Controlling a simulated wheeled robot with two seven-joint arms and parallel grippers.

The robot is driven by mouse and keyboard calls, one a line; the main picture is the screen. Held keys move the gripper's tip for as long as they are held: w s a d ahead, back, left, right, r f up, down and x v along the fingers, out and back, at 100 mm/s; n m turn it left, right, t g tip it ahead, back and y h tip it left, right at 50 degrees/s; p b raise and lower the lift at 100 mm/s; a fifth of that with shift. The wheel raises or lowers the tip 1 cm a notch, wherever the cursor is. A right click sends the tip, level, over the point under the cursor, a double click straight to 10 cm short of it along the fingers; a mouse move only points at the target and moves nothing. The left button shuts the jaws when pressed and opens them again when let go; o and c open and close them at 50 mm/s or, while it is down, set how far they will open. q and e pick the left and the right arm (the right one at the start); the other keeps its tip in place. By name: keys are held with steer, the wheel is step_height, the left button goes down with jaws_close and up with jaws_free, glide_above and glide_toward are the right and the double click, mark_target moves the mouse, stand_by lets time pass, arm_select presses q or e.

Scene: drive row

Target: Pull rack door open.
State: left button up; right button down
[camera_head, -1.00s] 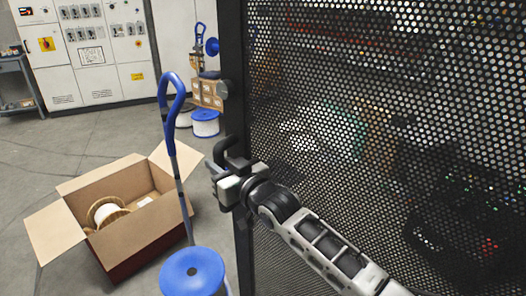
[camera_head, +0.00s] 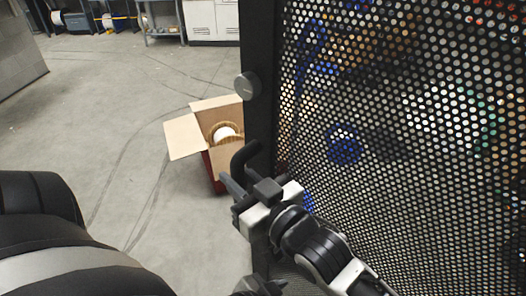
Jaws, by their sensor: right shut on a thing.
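The rack door (camera_head: 410,120) is a black perforated metal panel filling the right half of the head view. Its solid dark edge runs down near the middle, with a round grey knob (camera_head: 247,86) on it. Below the knob a black curved handle (camera_head: 243,156) sticks out from the edge. My right gripper (camera_head: 243,192) is shut on the handle at its lower part, and the gripper hides some of it. My right arm comes in from the bottom right, in front of the mesh.
An open cardboard box (camera_head: 186,137) with a spool (camera_head: 226,132) in it stands on the floor just left of the door edge. Blue items show through the mesh. Shelves (camera_head: 162,22) and white cabinets (camera_head: 212,20) stand at the back. The floor at left is largely clear.

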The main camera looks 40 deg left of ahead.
steer(key=shift+s, duration=0.55)
steer(key=c, duration=1.3)
jaws_free()
steer(key=shift+d, duration=0.1)
steer(key=shift+s+d+b, duration=0.3)
steer(key=shift+s+d, duration=0.15)
steer(key=shift+d, duration=2.15)
steer(key=shift+s+d+b, duration=0.35)
steer(key=shift+s+d, duration=0.05)
steer(key=shift+d, duration=2.25)
steer(key=shift+s+d+b, duration=0.3)
steer(key=shift+s+d, duration=0.15)
steer(key=shift+d, duration=2.15)
